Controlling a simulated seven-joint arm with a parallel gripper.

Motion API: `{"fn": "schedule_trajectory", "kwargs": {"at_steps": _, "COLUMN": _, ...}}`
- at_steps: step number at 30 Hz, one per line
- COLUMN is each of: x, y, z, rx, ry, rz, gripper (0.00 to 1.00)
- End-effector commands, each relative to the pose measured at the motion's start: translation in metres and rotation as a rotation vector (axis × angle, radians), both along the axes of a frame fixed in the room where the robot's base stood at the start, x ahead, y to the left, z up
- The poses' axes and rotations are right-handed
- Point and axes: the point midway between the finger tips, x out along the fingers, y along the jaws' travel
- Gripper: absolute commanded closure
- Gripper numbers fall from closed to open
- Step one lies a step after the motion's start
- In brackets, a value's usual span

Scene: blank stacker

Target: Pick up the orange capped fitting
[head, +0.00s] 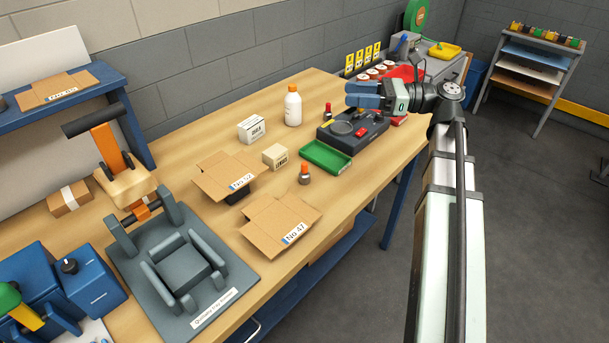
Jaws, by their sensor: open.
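The orange capped fitting (304,174) stands upright on the wooden workbench, with a grey body and an orange top. It is right of the small cardboard box and just in front of the green tray's left end. My gripper (349,94) is at the far right of the bench, above the dark device, with its two blue fingers pointing left. The fingers are apart and nothing shows between them. The gripper is well behind and to the right of the fitting, and does not touch it.
Open cartons No.22 (225,174) and No.47 (280,223), a small box (275,156) and a green tray (326,157) surround the fitting. Behind are a white box (251,129), an orange-capped bottle (293,107) and a dark device (352,132). A grey fixture (185,270) stands front left.

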Motion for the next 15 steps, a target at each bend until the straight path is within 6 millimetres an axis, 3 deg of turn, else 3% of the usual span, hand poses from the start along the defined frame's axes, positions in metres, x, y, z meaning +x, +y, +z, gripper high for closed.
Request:
{"fn": "schedule_trajectory", "kwargs": {"at_steps": 8, "x": -0.001, "y": 0.0, "z": -0.052, "rx": -0.001, "ry": 0.003, "rz": 0.0, "gripper": 0.5}}
{"fn": "schedule_trajectory", "kwargs": {"at_steps": 15, "x": 0.0, "y": 0.0, "z": -0.123, "rx": 0.0, "ry": 0.004, "rz": 0.0, "gripper": 0.5}}
